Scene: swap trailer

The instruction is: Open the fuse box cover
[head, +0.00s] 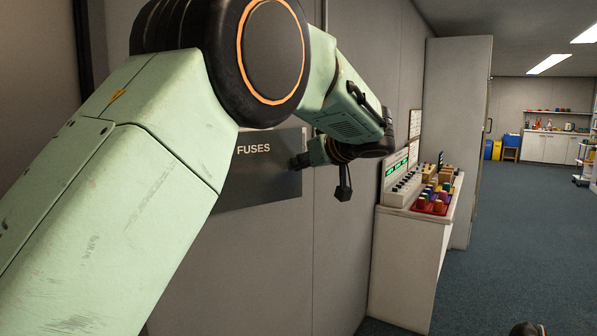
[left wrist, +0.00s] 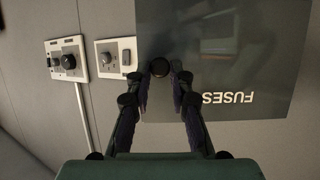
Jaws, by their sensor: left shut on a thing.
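The fuse box cover (head: 262,178) is a dark grey panel marked FUSES on the left wall. It looks closed, close to flat against the wall, and my left arm hides its left part in the head view. In the left wrist view the cover (left wrist: 235,55) appears upside down, with a round black knob (left wrist: 160,67) near its edge. My left gripper (left wrist: 162,72) is shut on this knob, one finger on each side. In the head view the left gripper (head: 300,161) is at the cover's right edge, and its fingers are small and partly hidden.
Two switch plates with knobs (left wrist: 67,58) (left wrist: 116,58) are on the wall beside the cover. A white cabinet (head: 408,255) with a control panel and coloured blocks stands further along the wall.

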